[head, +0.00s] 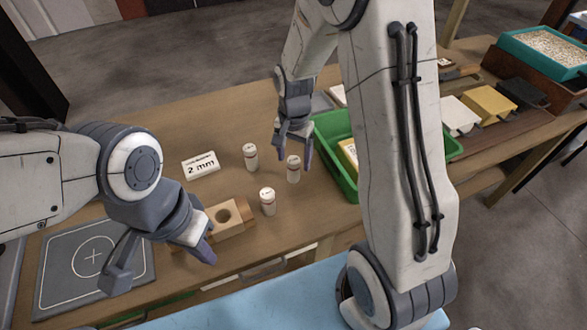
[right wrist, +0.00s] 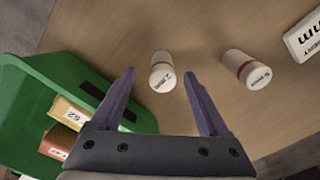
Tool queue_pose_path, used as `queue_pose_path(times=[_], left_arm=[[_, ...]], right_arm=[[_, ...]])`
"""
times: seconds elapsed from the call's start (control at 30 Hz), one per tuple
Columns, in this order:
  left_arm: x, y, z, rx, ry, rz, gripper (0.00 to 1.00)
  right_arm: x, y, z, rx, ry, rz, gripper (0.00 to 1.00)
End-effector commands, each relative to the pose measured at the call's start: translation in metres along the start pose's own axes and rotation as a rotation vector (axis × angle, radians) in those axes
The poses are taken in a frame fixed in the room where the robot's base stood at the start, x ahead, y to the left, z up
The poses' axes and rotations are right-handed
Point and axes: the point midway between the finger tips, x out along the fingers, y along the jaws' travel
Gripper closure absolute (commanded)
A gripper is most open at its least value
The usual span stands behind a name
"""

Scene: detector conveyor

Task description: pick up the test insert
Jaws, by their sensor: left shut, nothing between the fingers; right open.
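Three white cylindrical inserts with a dark red band stand on the wooden table. One insert (head: 293,170) is below my right gripper (head: 294,150). In the right wrist view, this insert (right wrist: 162,74) reads "2 mm" and shows between the tips of the open fingers, with clear space on both sides. A second insert (head: 251,157) stands to its left, and a third (head: 268,202) stands nearer the front. My left gripper (head: 207,252) is shut and empty, in front of the wooden block. A white sign (head: 201,165) reads "2 mm".
A wooden block with a round hole (head: 239,232) lies near the front edge. A grey plate with a cross mark (head: 61,277) is at the left. A green bin (head: 347,187) stands close right of the right gripper, partly behind my arm.

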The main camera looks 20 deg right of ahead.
Motion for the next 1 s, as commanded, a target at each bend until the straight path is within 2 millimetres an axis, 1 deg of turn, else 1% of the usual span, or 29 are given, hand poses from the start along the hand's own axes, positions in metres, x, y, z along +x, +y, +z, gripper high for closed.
queue_pose_path(times=[0.17,0.37,0.4,0.5,0.6,0.77,0.8,0.87,0.9,0.97,1.0], left_arm=[[-0.003,0.000,0.000,0.000,0.000,0.000,1.00],[-0.012,0.001,-0.001,0.000,0.000,0.000,1.00],[-0.012,0.001,-0.001,0.000,0.000,0.000,1.00],[-0.013,0.001,-0.001,0.000,0.000,0.000,1.00],[-0.013,0.001,-0.001,0.000,0.000,0.000,1.00],[-0.012,0.001,-0.001,0.000,0.000,0.000,1.00],[-0.012,0.001,-0.001,0.000,0.000,0.000,1.00],[-0.012,0.001,-0.001,0.000,0.000,0.000,1.00],[-0.012,0.001,-0.001,0.000,0.000,0.000,1.00],[-0.012,0.001,-0.001,0.000,0.000,0.000,1.00],[-0.012,0.001,-0.001,0.000,0.000,0.000,1.00]], right_arm=[[0.012,0.000,-0.001,0.000,-0.002,0.002,0.22],[0.038,-0.003,-0.006,-0.001,-0.003,0.003,0.22],[0.045,-0.003,-0.005,-0.001,-0.003,0.003,0.22],[0.055,-0.003,-0.006,-0.002,-0.001,0.001,0.22],[0.059,-0.003,-0.006,-0.002,0.001,0.000,0.22],[0.059,-0.004,-0.006,-0.002,0.001,-0.001,0.22],[0.059,-0.004,-0.006,-0.002,0.001,-0.001,0.30],[0.059,-0.004,-0.006,-0.002,0.001,-0.001,0.53],[0.059,-0.004,-0.006,-0.002,0.001,-0.001,0.68],[0.059,-0.004,-0.006,-0.002,0.001,0.000,0.91],[0.059,-0.003,-0.006,-0.002,0.001,0.000,1.00]])
